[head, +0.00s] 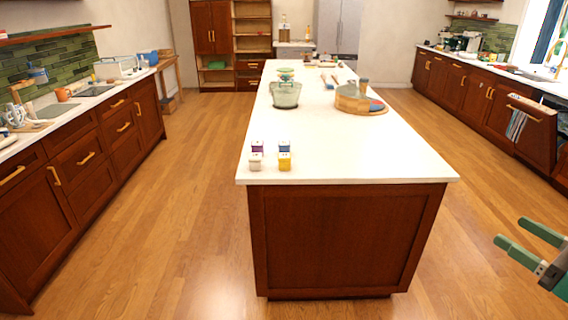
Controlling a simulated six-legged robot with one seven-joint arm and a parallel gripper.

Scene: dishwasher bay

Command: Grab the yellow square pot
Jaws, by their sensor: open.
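The yellow square pot (285,163) stands upright on the white-topped island (350,165), close to its near left corner. It is small, with a pale lid. It is the near right one of a small cluster, beside a whitish pot (256,164), with a purple pot (257,147) and a blue pot (285,147) just behind. My gripper (510,231) is at the lower right edge of the head view. Its two green fingers are apart, with nothing between them. It is well to the right of the island, far from the yellow pot.
A glass jar (285,94) and a round board (362,108) with a glass vessel (352,96) stand farther back on the island. Counters line the left wall (85,150) and right wall (480,90). Wooden floor (190,210) is clear around the island.

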